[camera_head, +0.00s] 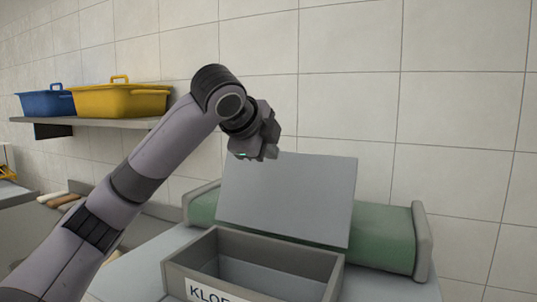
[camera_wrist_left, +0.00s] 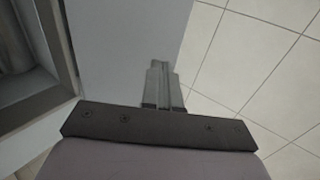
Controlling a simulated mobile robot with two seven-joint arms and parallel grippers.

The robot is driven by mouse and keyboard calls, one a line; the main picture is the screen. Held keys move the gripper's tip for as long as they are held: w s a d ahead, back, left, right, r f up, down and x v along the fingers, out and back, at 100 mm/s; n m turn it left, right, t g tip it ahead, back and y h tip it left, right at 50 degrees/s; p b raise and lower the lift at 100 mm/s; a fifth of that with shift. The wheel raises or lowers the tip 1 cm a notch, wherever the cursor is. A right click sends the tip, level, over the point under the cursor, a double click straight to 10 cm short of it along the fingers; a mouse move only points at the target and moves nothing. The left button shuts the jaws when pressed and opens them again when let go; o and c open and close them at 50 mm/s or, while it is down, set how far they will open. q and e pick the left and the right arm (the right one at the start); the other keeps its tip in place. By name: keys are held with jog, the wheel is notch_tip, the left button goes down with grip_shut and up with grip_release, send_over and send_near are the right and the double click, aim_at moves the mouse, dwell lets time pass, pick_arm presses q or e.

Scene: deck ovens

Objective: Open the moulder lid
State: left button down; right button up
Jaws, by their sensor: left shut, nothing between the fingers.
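The moulder lid (camera_head: 290,197) is a flat grey panel standing raised and leaning back behind a grey open-topped box (camera_head: 253,245) with lettering on its front. In the left wrist view the lid (camera_wrist_left: 120,40) is a pale grey surface beside the fingers. My left gripper (camera_head: 262,155) is at the lid's upper left edge in the head view, shut with nothing between its fingers. The closed fingers also show in the left wrist view (camera_wrist_left: 162,85). I cannot tell whether they touch the lid. My right gripper is not in view.
A green roll-shaped body (camera_head: 385,236) with grey end plates lies behind the lid. A shelf (camera_head: 95,122) at the left holds a blue bin (camera_head: 45,104) and a yellow bin (camera_head: 120,101). The tiled wall is close behind. The air right of the lid is clear.

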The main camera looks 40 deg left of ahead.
pick_arm(q)
jog(key=s+d+r, duration=0.1)
jog(key=s+r, duration=0.5)
jog(key=r, duration=0.2)
jog(key=shift+s+d, duration=0.25)
